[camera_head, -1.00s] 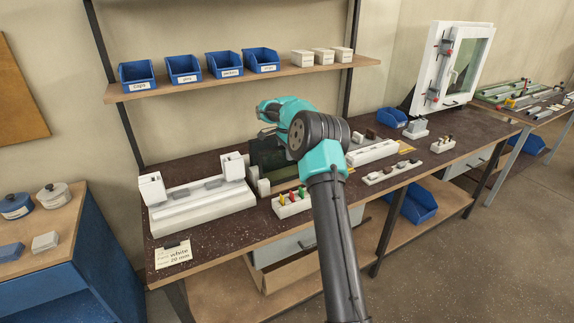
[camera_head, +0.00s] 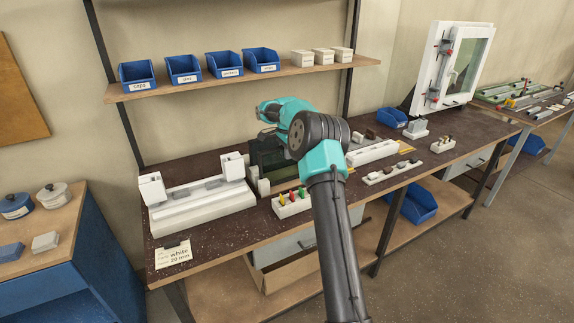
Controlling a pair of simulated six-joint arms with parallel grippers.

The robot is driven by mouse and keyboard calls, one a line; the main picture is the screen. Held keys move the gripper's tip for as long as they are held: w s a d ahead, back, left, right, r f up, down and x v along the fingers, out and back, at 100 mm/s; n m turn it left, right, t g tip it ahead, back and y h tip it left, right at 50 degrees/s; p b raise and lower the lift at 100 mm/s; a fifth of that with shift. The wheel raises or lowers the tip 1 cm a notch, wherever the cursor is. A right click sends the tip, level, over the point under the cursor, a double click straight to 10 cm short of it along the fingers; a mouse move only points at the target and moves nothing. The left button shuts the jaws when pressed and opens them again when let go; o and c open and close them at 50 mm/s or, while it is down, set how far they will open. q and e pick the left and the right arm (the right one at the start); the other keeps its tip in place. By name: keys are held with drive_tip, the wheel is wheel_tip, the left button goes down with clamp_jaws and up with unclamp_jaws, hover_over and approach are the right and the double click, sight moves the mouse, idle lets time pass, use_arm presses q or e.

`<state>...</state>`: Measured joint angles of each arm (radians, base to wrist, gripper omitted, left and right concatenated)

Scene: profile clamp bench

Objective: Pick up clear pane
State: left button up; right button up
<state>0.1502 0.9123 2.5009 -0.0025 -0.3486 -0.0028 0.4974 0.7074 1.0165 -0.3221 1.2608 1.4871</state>
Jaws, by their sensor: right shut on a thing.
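Dark, see-through panes (camera_head: 265,158) stand upright in a small rack on the bench, just left of my right arm. My right gripper (camera_head: 267,133) is at the top edge of these panes and is shut on one, the clear pane. Its fingers are small and partly hidden by my own wrist, and the arm covers the rack's right side. I cannot tell whether the pane is clear of the rack. My left gripper is not in view.
A white profile clamp fixture (camera_head: 205,208) lies left of the rack. A white block with coloured pegs (camera_head: 291,206) is in front. A white window frame (camera_head: 450,65) stands at the far right. Blue bins (camera_head: 183,69) line the shelf above. The front-left bench top is mostly clear.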

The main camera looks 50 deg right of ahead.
clamp_jaws()
drive_tip(key=shift+r, duration=0.15)
wheel_tip(320, 180, up, 10)
drive_tip(key=shift+f, duration=0.1)
idle(0.3)
idle(0.4)
